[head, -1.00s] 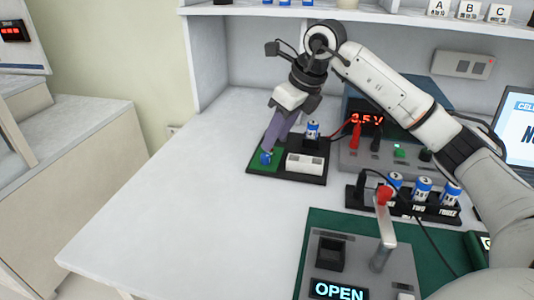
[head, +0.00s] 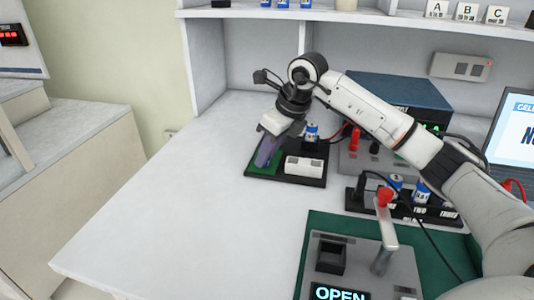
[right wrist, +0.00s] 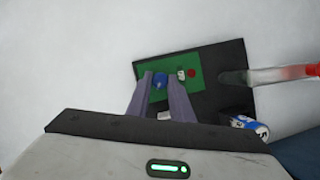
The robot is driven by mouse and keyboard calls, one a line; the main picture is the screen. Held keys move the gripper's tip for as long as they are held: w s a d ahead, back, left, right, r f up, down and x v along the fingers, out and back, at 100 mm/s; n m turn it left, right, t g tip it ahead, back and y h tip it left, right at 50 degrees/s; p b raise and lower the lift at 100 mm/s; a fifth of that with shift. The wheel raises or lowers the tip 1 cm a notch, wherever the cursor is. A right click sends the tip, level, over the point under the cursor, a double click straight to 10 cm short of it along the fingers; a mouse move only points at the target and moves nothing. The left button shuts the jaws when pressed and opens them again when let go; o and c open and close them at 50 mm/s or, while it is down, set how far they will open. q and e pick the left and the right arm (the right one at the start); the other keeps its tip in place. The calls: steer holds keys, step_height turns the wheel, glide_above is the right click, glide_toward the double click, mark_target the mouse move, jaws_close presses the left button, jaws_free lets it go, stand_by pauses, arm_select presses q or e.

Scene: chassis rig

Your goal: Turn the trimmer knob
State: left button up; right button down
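The trimmer knob (right wrist: 160,81) is a small blue knob on a green board (right wrist: 188,92), set on a black base. In the right wrist view it sits between the two purple fingertips of my right gripper (right wrist: 159,76), which lie close on either side of it. I cannot tell whether they touch it. In the head view my right gripper (head: 262,160) reaches down onto the green board (head: 253,168), and its fingers hide the knob. My left gripper is out of view.
A battery rack (head: 408,212) and a fixture with a red-topped lever (head: 385,198) stand nearer. The table's left side is clear.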

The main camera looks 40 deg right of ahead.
steer(key=shift+d+r+n+p, duration=0.1)
steer(key=shift+r+n+p, duration=0.1)
steer(key=shift+n+p, duration=0.6)
steer(key=shift+f+n+g+y+p, duration=0.2)
steer(key=shift+n+g+y+p, duration=0.1)
steer(key=shift+n+y, duration=0.1)
steer(key=c, duration=1.6)
jaws_free()
steer(key=shift+r, duration=0.1)
steer(key=p+v, duration=0.1)
steer(key=v, duration=0.9)
steer(key=shift+s, duration=0.1)
